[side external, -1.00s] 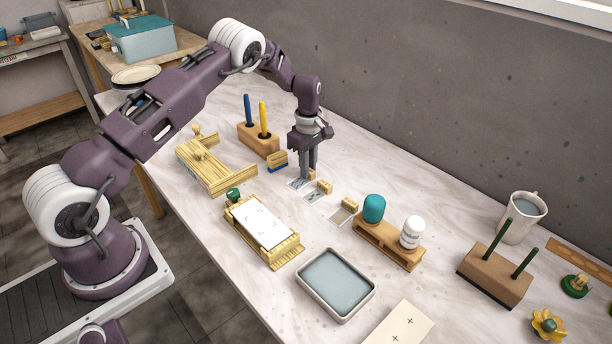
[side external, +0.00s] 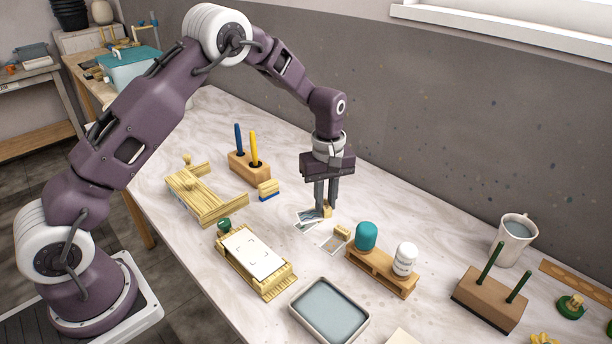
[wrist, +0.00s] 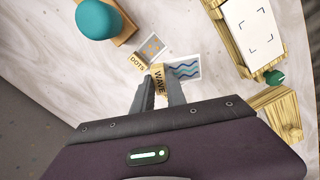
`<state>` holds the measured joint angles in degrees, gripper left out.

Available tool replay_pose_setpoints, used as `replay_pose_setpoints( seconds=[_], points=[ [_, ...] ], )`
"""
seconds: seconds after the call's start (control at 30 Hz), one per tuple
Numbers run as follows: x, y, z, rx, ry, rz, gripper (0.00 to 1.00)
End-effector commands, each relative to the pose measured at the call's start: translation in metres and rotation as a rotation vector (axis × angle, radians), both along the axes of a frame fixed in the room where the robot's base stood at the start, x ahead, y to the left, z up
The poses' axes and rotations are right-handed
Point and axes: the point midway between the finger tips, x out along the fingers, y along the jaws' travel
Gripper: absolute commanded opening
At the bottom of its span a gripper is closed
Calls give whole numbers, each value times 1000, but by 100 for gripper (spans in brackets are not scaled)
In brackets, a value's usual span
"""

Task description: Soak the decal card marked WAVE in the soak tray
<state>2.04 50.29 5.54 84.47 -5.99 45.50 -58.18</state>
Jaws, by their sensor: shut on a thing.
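My gripper (side external: 324,211) is shut on the tan tab of the WAVE card; the wrist view shows the tab between the fingertips (wrist: 160,88). The WAVE card (wrist: 184,70) has blue and teal wavy lines and extends beyond the fingers. In the side view, pale cards lie or hang close by the fingertips, partly overlapping; I cannot tell whether the held card is clear of the table. The DOTS card (wrist: 152,48) lies beside it, just apart or touching. The soak tray (side external: 345,294), pale-rimmed with grey-blue water, stands at the front, away from the gripper.
A wooden stand (side external: 382,275) with a teal and a white bottle is right of the cards. A wooden frame with a white sheet (side external: 253,252) is left of the tray. A pen block (side external: 249,168), a mug (side external: 515,240) and a peg block (side external: 490,300) stand around. Marble is bare between cards and tray.

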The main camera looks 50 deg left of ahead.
Motion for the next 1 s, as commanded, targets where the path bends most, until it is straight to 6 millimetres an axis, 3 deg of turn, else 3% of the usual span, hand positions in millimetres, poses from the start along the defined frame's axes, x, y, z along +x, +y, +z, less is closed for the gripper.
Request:
replay_pose_setpoints(
  seconds=[0.03, 0.2, 0.3, 0.4, 0.53, 0.67, 1.0],
  points=[
    [-13, -27, -1, -2, 2, -113, 0],
    [-69, -114, -4, -2, 2, -563, 0],
    [-103, -153, -4, -1, 1, -801, 0],
    [-130, -178, -3, -1, -1, -974, 0],
    [-150, -193, -2, 1, 1, -1096, 0],
    [-154, -197, -7, 0, 0, -1123, 0],
    [-154, -196, -50, 0, 2, -1119, 0]
  ],
)
